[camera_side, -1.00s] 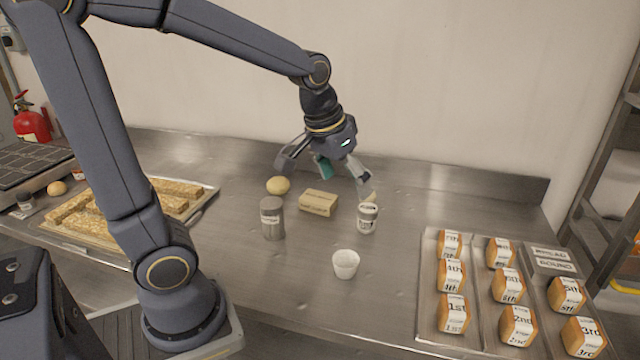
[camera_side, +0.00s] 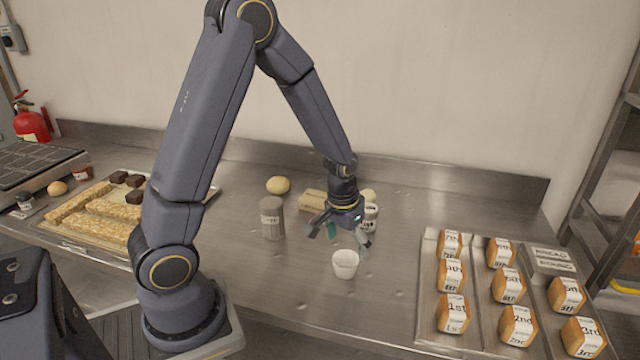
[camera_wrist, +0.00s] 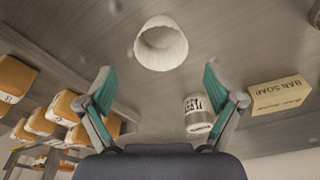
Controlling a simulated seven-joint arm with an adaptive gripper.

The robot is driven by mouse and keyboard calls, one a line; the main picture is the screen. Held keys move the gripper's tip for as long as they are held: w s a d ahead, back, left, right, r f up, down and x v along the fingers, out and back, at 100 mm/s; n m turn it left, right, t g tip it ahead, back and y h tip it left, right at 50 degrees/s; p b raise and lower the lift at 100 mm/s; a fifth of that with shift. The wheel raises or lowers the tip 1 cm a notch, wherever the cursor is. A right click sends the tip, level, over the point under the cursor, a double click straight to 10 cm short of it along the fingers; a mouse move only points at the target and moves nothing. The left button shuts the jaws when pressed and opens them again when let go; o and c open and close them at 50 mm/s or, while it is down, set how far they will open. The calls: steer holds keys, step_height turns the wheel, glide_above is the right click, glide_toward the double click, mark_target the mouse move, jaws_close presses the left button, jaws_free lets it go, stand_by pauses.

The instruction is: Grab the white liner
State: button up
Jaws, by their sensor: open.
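The white liner (camera_side: 345,264) is a small white cup shape standing upright on the steel counter. In the wrist view the liner (camera_wrist: 161,45) lies ahead of the fingertips, about midway between them, with its open mouth showing. My gripper (camera_side: 338,238) is open and empty, above and just behind the liner in the side view. In the wrist view the two green-padded fingers of my gripper (camera_wrist: 156,85) are spread wide, apart from the liner.
A labelled white tin (camera_side: 371,212) stands close behind my gripper. A tan bar soap block (camera_side: 312,201), a grey canister (camera_side: 271,218) and a dough ball (camera_side: 278,185) stand behind left. Trays of labelled loaves (camera_side: 452,314) lie right. Counter around the liner's front is clear.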

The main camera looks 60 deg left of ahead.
mark_target(346, 259)
step_height(346, 259, down, 5)
steer(key=shift+a+f, duration=0.1)
steer(key=shift+f, duration=0.05)
steer(key=shift+c, duration=0.2)
steer(key=c, duration=0.7)
